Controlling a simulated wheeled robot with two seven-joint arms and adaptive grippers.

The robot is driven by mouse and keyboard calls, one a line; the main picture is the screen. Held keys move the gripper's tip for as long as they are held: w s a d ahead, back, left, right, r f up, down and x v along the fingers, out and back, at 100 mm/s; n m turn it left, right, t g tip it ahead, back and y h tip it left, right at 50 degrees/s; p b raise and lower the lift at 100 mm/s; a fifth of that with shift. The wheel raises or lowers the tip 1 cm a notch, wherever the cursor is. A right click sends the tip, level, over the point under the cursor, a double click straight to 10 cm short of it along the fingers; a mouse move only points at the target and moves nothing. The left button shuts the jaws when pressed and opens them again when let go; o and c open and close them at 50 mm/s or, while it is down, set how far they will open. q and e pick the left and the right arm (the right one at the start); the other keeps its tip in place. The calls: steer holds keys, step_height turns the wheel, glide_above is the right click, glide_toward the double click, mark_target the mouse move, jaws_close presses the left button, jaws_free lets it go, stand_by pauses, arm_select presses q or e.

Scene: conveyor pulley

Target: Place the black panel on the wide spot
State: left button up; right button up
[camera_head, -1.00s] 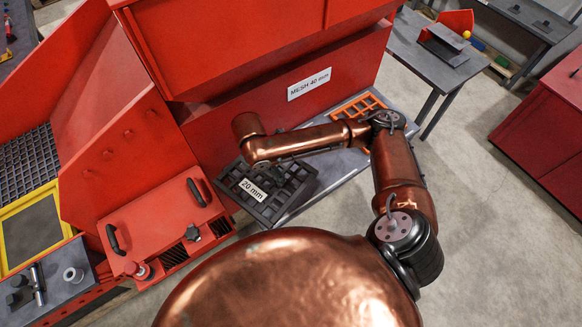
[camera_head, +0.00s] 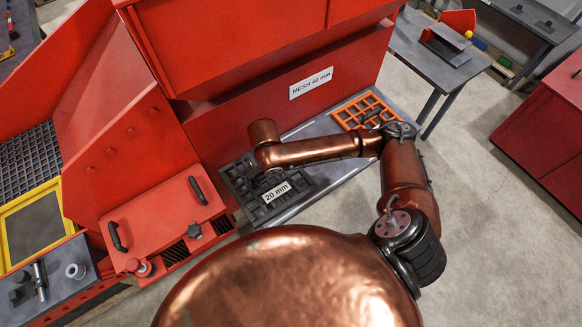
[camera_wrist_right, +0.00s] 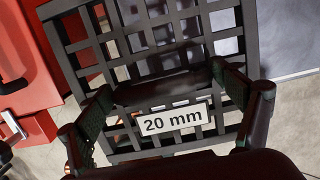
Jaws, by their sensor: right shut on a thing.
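The black grid panel (camera_head: 240,186), labelled "20 mm", lies over the left end of the grey shelf (camera_head: 334,166) in the head view. I cannot tell whether it touches the shelf. In the wrist view the panel (camera_wrist_right: 142,33) fills the upper middle, with its label below a thick bar. My right gripper (camera_wrist_right: 165,90) is shut on the panel, one finger on each side of that bar. In the head view this gripper is mostly hidden by my right arm. My left gripper is not in view. No marked wide spot can be made out.
An orange grid panel (camera_head: 363,112) lies on the right part of the shelf. The red machine wall (camera_head: 245,105), with a "MESH 40 mm" sign, rises behind the shelf. A red lidded box (camera_head: 165,222) with black handles stands left of the black panel.

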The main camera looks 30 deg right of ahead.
steer(key=d+f, duration=0.1)
steer(key=d, duration=0.1)
steer(key=w+d+f, duration=0.1)
steer(key=d, duration=0.1)
steer(key=w+d+f, duration=0.1)
steer(key=d, duration=0.2)
steer(key=d+f, duration=0.2)
steer(key=w+d+f, duration=0.1)
steer(key=d+f, duration=0.1)
steer(key=f, duration=0.1)
steer(key=shift+w+f, duration=0.15)
steer(key=shift+d+f, duration=0.15)
steer(key=shift+f, duration=0.75)
steer(key=shift+d+f, duration=0.15)
steer(key=shift+f, duration=0.75)
steer(key=shift+f, duration=0.1)
steer(key=o, duration=2)
steer(key=shift+c, duration=0.2)
steer(key=r, duration=0.4)
steer(key=s+r, duration=0.1)
steer(key=r, duration=0.7)
steer(key=shift+s+p, duration=0.3)
